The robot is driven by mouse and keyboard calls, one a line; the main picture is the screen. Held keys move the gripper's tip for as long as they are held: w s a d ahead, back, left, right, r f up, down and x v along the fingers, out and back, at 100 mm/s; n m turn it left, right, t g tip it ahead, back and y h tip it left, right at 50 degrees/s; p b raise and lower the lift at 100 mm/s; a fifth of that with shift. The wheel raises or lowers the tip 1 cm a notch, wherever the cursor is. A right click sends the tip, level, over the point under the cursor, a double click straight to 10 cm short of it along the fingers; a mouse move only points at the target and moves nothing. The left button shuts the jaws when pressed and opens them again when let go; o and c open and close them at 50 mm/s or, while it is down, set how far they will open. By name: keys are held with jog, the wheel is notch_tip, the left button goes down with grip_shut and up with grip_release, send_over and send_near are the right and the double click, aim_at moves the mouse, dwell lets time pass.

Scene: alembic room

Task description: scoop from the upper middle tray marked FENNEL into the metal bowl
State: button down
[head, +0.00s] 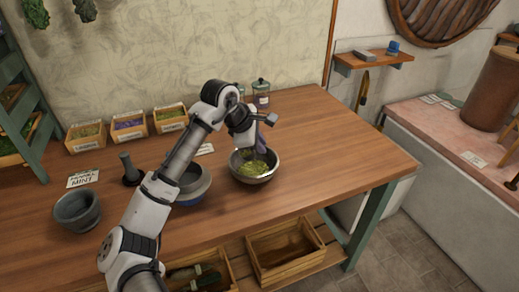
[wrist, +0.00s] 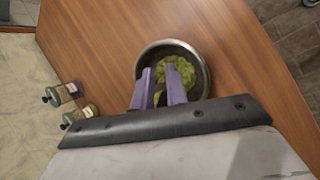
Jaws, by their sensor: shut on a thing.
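The metal bowl (head: 266,178) stands on the wooden table and holds a green, leafy clump (head: 253,167). The bowl (wrist: 203,62) and the clump (wrist: 182,72) also show in the wrist view. My gripper (head: 262,149) is over the bowl, pointing down. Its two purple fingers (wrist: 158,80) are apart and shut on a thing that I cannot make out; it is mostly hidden. Whether the fingers touch the clump is unclear. Three small labelled trays (head: 130,137) stand at the back left; I cannot read a FENNEL label on them.
A blue-grey bowl (head: 197,190) stands left of the metal bowl, partly behind my arm. A stone mortar (head: 77,213), a dark pestle-like piece (head: 130,171) and a MINT card (head: 83,178) are farther left. A lidded jar (head: 261,93) stands behind. The table's right side is clear.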

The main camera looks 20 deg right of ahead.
jog(key=shift+f+h+b, duration=0.2)
jog(key=shift+h+b, duration=0.5)
jog(key=shift+b, duration=0.6)
jog(key=h, duration=0.4)
jog(key=t+h, duration=0.1)
jog(key=shift+r+n+h+b, duration=0.25)
jog(key=shift+n+h+b, duration=0.05)
jog(key=shift+h, duration=0.1)
jog(key=shift+r+p, duration=0.2)
jog(key=shift+p, duration=0.1)
jog(key=shift+r+p, duration=0.45)
jog(key=shift+p, duration=0.4)
